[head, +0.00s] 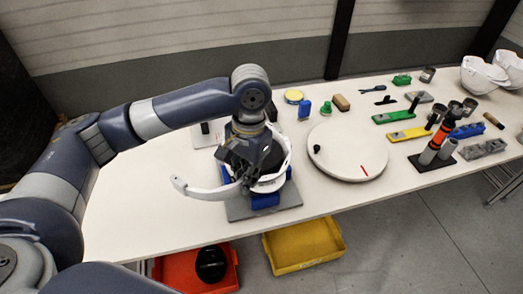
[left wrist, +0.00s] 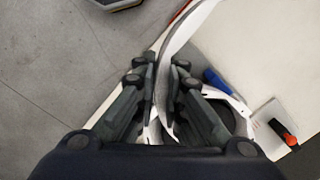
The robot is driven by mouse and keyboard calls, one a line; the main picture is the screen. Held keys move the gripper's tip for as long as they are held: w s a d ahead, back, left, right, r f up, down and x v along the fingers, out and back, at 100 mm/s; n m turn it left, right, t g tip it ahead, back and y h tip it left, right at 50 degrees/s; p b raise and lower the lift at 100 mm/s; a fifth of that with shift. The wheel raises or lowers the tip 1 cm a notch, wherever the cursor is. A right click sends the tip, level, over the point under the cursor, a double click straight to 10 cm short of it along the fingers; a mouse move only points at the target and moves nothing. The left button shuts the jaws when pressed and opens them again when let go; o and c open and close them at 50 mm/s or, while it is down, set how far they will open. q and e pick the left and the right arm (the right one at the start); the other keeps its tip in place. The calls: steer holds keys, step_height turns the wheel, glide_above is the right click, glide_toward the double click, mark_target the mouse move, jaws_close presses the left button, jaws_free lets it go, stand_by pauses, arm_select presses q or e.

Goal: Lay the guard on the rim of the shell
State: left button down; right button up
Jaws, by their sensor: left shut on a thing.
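My left gripper (head: 243,180) points down at the near side of the white shell (head: 284,158) and is shut on the guard. The guard (head: 203,191) is a thin white curved strip that sticks out to the left of the shell. In the left wrist view the guard (left wrist: 181,32) runs up between the fingers (left wrist: 163,72). The shell also shows there (left wrist: 240,108), partly hidden behind the right finger. The shell sits on a blue support (head: 264,200) on a grey plate (head: 236,211). The gripper hides whether guard and rim touch. My right gripper is not in view.
A round white turntable (head: 345,160) lies right of the shell. Tools, coloured blocks and more white shells (head: 480,75) crowd the table's right part. An orange-red bin (head: 170,271) and a yellow bin (head: 300,250) stand on the floor in front. The table's near left is bare.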

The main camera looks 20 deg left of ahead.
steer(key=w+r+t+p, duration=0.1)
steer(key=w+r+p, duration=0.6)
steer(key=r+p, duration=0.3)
arm_select(q)
steer(key=w+m, duration=0.2)
steer(key=w+d+m+b, duration=0.1)
steer(key=w+m, duration=0.2)
steer(key=w+d+m, duration=0.1)
steer(key=w+m, duration=0.1)
steer(key=w, duration=0.1)
steer(key=shift+w+d+m+t+y+b, duration=0.2)
steer(key=shift+m+t+y+b, duration=0.1)
steer(key=shift+y, duration=0.1)
steer(key=shift+f+b, duration=0.6)
steer(key=shift+f, duration=1.95)
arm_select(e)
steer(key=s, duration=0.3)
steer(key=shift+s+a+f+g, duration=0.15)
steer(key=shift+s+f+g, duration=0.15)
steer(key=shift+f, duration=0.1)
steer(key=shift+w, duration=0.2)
